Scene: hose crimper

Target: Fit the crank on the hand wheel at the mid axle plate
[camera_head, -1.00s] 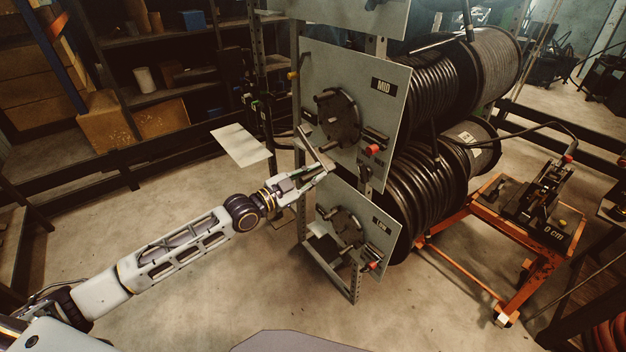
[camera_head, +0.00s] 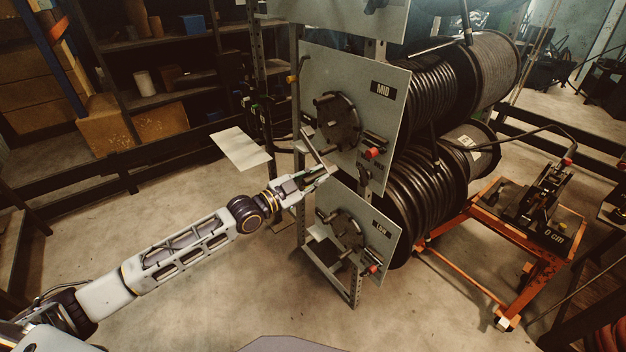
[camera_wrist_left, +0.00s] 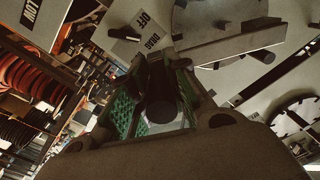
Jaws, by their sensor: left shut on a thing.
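My left gripper (camera_head: 316,175) is shut on the crank's dark round handle (camera_wrist_left: 160,95), which sits between the green finger pads in the left wrist view. The crank's flat grey arm (camera_head: 311,145) slants up and left from the gripper, in front of the lower left part of the MID plate (camera_head: 395,118). In the wrist view this arm (camera_wrist_left: 230,46) overlaps a dark disc. The dark hand wheel (camera_head: 338,121) with short pegs is on the MID plate, above and right of the gripper. The crank looks apart from its middle; depth is hard to tell. My right gripper is out of view.
The LOW plate (camera_head: 375,223) with its own wheel (camera_head: 347,229) is just below the gripper. A red-tipped lever (camera_head: 372,153) sticks out right of the MID wheel. A pale panel (camera_head: 241,148) is at left. Hose reels (camera_head: 415,185) and an orange cart (camera_head: 515,268) stand right.

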